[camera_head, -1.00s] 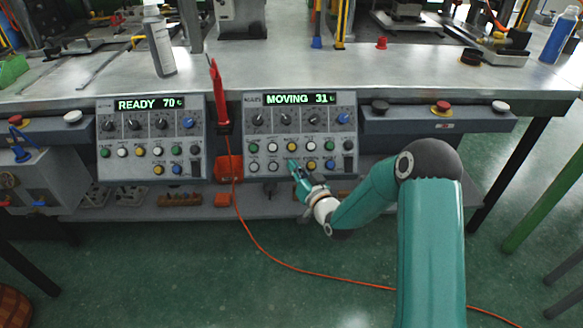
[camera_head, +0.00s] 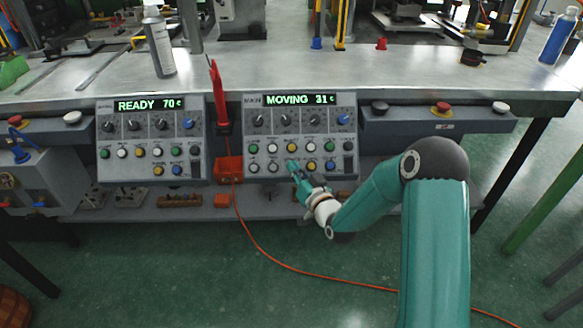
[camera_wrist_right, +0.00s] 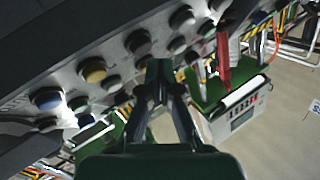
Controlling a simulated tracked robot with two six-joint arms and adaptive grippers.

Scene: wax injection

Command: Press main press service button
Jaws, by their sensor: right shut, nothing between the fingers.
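Two grey control panels hang on the bench front. The left panel (camera_head: 140,128) reads READY 70; the right panel (camera_head: 327,124) reads MOVING 31 and carries knobs and two rows of coloured buttons. My right gripper (camera_head: 293,166) is shut and empty, with its tip at the lower button row of the right panel. It hides the spot between a white button (camera_head: 272,167) and a yellow button (camera_head: 311,166). In the wrist view the closed fingertips (camera_wrist_right: 160,72) overlap the panel's button face; I cannot tell whether they touch a button. My left gripper is not in view.
A red tool (camera_head: 217,95) stands between the panels above a red box (camera_head: 229,170), with an orange cable (camera_head: 262,252) running across the floor. A grey bottle (camera_head: 159,45) stands on the bench. A red button (camera_head: 443,108) is to the right.

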